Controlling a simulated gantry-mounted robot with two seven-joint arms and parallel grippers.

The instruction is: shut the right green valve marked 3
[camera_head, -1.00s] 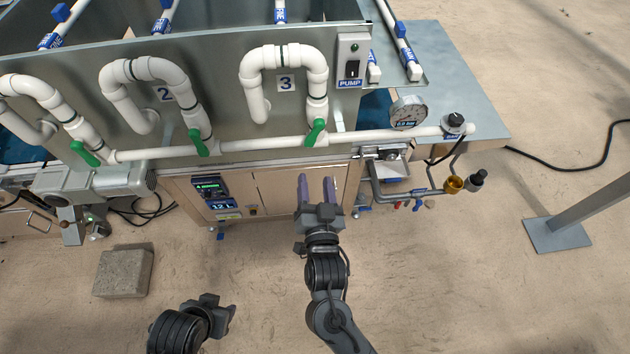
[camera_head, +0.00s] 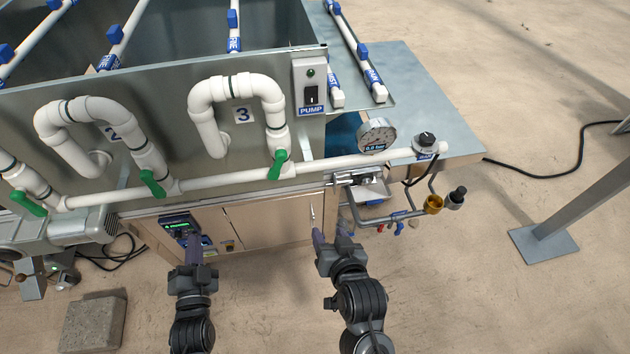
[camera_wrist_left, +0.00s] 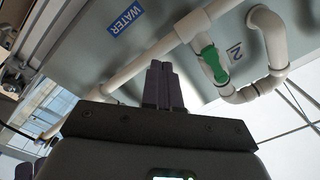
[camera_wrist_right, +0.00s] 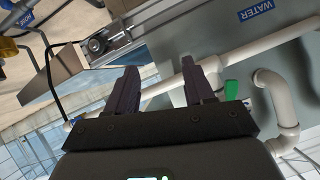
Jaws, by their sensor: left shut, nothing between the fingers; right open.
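The green valve handle (camera_head: 277,164) under the white pipe loop marked 3 slants down and left at the foot of the loop's right leg, where it meets the horizontal pipe. Part of a green handle also shows in the right wrist view (camera_wrist_right: 231,89), just right of the fingers. My right gripper (camera_head: 331,232) is open and empty, below and right of valve 3, apart from it. My left gripper (camera_head: 195,243) is shut and empty, below and left of valve 3, in front of the cabinet.
Another green handle (camera_head: 152,183) sits under loop 2, and one (camera_head: 28,204) at the far left. A pressure gauge (camera_head: 377,134), black knob (camera_head: 426,140) and brass fitting (camera_head: 433,204) stand to the right. The pump switch (camera_head: 310,88) is above.

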